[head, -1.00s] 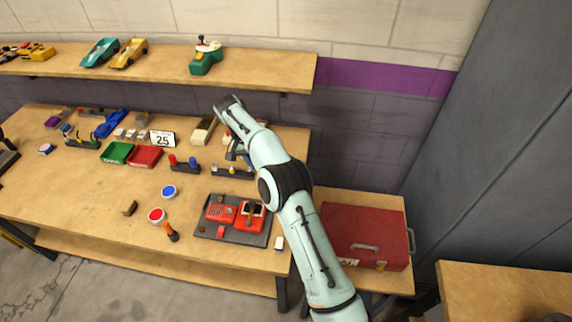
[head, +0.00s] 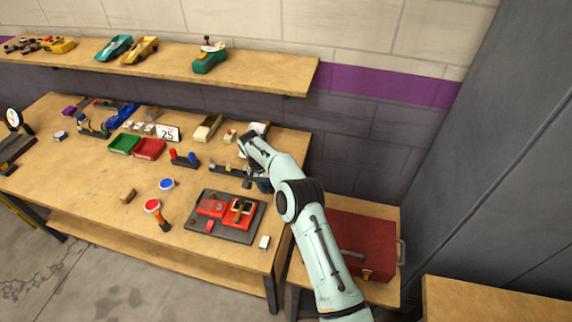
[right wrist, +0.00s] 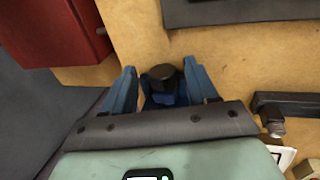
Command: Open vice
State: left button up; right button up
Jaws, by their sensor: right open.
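The vice (right wrist: 165,100) appears to be the blue body with a round black knob between my right fingers in the right wrist view. In the head view a blue part of it (head: 264,186) shows at the table's right edge, mostly hidden by my right arm. My right gripper (right wrist: 160,68) is open, with one finger on each side of the vice; I cannot tell whether they touch it. In the head view my right gripper (head: 250,178) points down over the right end of the table and is partly hidden. My left gripper is out of view.
A dark tray (head: 198,225) with red parts lies left of my right gripper, and a dark rack (head: 218,169) stands close behind it. A red toolbox (head: 368,240) stands on a lower bench to the right. The table's front left is mostly clear.

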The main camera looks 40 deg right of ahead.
jog(key=shift+w+a+r, duration=0.1)
jog(key=shift+t+y, duration=0.4)
jog(key=shift+s+d+t+y, duration=0.2)
jog(key=shift+t+y, duration=0.25)
jog(key=shift+t, duration=0.1)
jog(key=shift+s+d+t+y, duration=0.15)
jog(key=shift+s+t+y, duration=0.05)
jog(key=shift+t+y, duration=0.85)
jog(key=shift+t, duration=0.1)
jog(key=v, duration=1.3)
jog(key=shift+s, duration=0.15)
